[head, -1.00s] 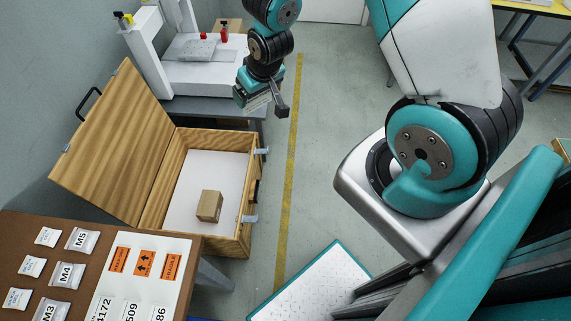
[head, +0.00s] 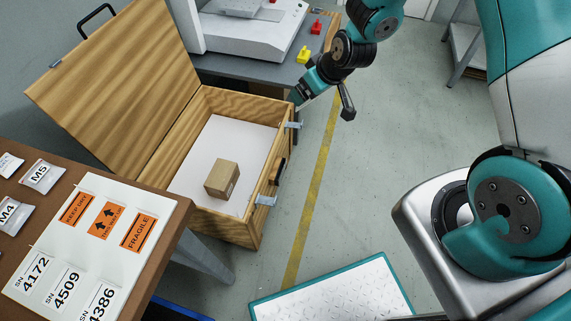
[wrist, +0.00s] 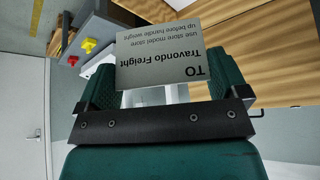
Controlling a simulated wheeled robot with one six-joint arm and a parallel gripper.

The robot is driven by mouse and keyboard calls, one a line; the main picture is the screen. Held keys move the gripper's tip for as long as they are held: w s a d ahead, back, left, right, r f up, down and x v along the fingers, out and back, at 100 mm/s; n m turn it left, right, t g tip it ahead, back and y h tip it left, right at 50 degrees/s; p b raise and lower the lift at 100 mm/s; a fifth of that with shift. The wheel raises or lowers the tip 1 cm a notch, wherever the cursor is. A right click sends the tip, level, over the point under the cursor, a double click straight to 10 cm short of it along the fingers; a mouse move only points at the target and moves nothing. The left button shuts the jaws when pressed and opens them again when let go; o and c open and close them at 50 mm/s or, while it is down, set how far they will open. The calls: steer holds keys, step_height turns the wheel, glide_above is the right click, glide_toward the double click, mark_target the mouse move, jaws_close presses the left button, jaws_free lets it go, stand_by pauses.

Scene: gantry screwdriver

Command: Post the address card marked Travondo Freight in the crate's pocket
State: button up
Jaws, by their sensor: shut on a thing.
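The address card (wrist: 160,58) is held between my gripper's fingers in the wrist view. Its print is upside down there and reads "TO Travondo Freight" with smaller lines. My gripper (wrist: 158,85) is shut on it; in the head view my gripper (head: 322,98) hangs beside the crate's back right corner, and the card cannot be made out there. The wooden crate (head: 262,195) stands open with its lid (head: 125,80) tilted back to the left. A small cardboard box (head: 222,178) sits on its white floor. I cannot make out the card pocket.
A brown table (head: 150,275) at front left holds label sheets and several small bags. A grey bench (head: 262,70) with a white gantry machine (head: 250,35) and red and yellow parts stands behind the crate. The floor (head: 375,170) right of the crate is clear.

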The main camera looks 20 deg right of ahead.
steer(key=w+a+f+n+y+b, duration=0.1)
steer(key=f+n+b, duration=0.1)
steer(key=f+b, duration=0.9)
steer(key=w+a+f+n+y+b, duration=0.2)
steer(key=f+b, duration=0.9)
steer(key=f, duration=0.1)
steer(key=w+a+f+n+y+b, duration=0.1)
steer(key=a+f+n+b, duration=0.1)
steer(key=f+b, duration=1)
steer(key=shift+w+a+g, duration=0.15)
steer(key=shift+w+g, duration=0.2)
steer(key=shift+g, duration=0.05)
steer(key=shift+f+b, duration=1.15)
steer(key=shift+f, duration=0.5)
steer(key=o, duration=0.7)
steer(key=p+v, duration=0.2)
steer(key=v, duration=0.4)
steer(key=p+v, duration=0.3)
steer(key=v, duration=0.2)
steer(key=p+v, duration=0.2)
steer(key=v, duration=0.4)
steer(key=shift+s+d+p, duration=0.1)
steer(key=shift+d+p, duration=0.25)
steer(key=shift+d, duration=0.05)
